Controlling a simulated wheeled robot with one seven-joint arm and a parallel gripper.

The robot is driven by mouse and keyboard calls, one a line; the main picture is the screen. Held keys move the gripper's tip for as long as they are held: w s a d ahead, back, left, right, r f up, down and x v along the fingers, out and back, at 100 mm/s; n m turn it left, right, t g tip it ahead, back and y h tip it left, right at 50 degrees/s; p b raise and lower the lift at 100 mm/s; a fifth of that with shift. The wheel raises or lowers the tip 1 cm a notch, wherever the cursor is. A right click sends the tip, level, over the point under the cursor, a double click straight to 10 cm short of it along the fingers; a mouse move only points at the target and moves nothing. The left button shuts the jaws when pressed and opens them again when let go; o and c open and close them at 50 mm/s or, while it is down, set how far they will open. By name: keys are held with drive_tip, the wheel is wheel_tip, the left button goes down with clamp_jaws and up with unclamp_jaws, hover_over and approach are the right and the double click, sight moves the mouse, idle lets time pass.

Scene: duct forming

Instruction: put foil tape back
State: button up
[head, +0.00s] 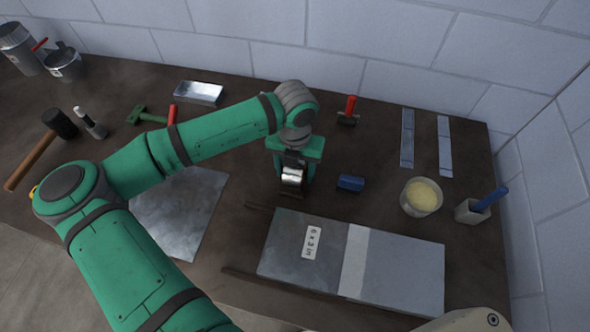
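The foil tape (292,178) is a small shiny silver roll near the middle of the head view. My gripper (292,166) points down over the dark bench, and its dark fingers look closed on the roll. The green gripper body hides part of the fingers and of the roll. I cannot tell whether the roll touches the bench. A flat grey duct (300,247) labelled "6 x 3 in" lies just in front, with a lighter strip (354,262) across it.
A blue block (350,183) lies right of my gripper. A tub of yellowish paste (421,196), a holder with a blue-handled tool (472,211) and two metal strips (407,140) are farther right. Behind are a red-handled tool (348,112) and a metal tray (198,93). A metal sheet (180,215) lies left.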

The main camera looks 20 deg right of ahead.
wheel_tip(320, 180, up, 12)
idle(0.5)
